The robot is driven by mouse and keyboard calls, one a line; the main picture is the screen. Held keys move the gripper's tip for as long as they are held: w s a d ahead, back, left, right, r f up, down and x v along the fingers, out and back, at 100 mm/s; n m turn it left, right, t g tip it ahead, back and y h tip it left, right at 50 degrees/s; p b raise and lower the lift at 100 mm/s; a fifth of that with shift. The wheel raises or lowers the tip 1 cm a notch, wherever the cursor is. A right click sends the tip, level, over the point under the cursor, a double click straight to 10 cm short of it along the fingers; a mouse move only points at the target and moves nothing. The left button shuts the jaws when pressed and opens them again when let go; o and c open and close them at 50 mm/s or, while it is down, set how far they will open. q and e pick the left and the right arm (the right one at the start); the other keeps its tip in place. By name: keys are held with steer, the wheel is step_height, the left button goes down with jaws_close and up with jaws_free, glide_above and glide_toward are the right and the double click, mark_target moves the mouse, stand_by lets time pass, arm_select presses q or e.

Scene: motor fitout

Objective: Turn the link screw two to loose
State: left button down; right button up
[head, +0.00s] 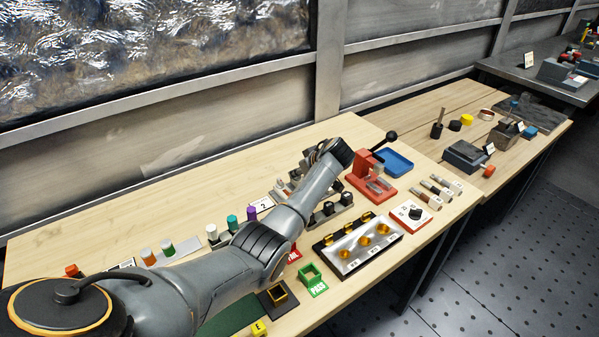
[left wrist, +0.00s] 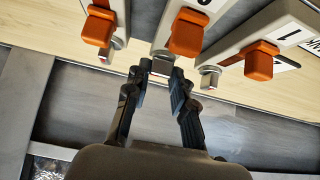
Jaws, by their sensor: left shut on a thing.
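In the left wrist view three pale link blocks stand in a row, each with an orange cap and a silver screw at its near end. My left gripper (left wrist: 160,75) is shut on the silver screw of the middle block (left wrist: 162,66). That block's label is cut off and I cannot read it surely. The right block's orange cap (left wrist: 259,66) stands beside a label reading 1, with its own screw (left wrist: 210,77) free. The left block's orange cap (left wrist: 98,27) has a free screw (left wrist: 106,54). In the head view my left arm hides the gripper and most of the link blocks. My right gripper is not in view.
In the head view a red press (head: 368,180) with a black knob lever and a blue tray (head: 399,162) stand near the left arm's wrist. A black tray of brass cups (head: 349,262) and green, purple and orange cylinders share the bench. The front right aisle is clear.

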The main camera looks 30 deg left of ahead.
arm_select(q)
steer(key=c, duration=1.1)
jaws_free()
steer(key=shift+d+r, duration=0.15)
steer(key=v, duration=1.1)
steer(key=shift+s+d+r, duration=0.1)
steer(key=shift+d+r, duration=0.1)
steer(key=shift+r, duration=0.05)
